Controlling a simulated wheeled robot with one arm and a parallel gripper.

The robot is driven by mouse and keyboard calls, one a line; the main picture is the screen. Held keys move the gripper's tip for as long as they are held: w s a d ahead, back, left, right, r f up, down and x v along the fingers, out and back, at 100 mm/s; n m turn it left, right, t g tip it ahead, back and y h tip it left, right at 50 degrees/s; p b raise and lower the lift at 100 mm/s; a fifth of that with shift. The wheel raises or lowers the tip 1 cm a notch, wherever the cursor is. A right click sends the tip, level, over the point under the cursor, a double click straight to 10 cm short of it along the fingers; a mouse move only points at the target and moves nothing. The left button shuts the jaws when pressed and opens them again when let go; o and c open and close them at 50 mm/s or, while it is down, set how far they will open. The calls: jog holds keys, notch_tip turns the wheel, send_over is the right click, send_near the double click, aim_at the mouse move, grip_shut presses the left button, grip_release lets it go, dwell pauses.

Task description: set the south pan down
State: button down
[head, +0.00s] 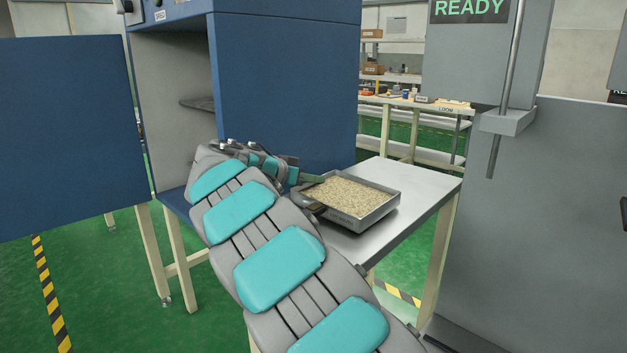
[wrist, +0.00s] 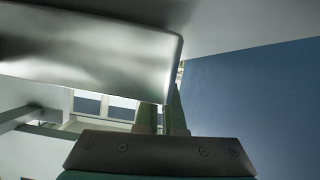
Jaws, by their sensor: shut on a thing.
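A grey rectangular pan (head: 375,213) filled with pale grain shows in the head view, level, over the steel table (head: 424,184). My gripper (head: 313,192) is shut on the pan's left side. A dark shadow lies on the table just under the pan. I cannot tell for sure whether its base touches the top. In the wrist view my gripper's fingers (wrist: 162,118) meet a large shiny metal surface, probably the pan, and most of the pan is out of sight there.
A blue cabinet (head: 285,90) with its door (head: 70,130) open stands left of and behind the table. A grey machine (head: 555,220) with a READY sign and a vertical rod stands at the right. Bare table top lies right of and behind the pan.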

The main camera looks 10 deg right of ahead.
jog(key=shift+f+b, duration=0.25)
jog(key=shift+b, duration=0.2)
jog(key=c, duration=1)
grip_release()
jog(key=shift+c, duration=0.2)
jog(key=shift+r, duration=0.1)
jog(key=shift+r+p, duration=0.6)
jog(key=shift+p, duration=0.5)
jog(key=v, duration=0.4)
jog(key=b+v, duration=0.1)
jog(key=v, duration=0.3)
jog(key=b+v, duration=0.1)
jog(key=v, duration=0.3)
jog(key=shift+s+f, duration=0.1)
jog(key=shift+f, duration=0.2)
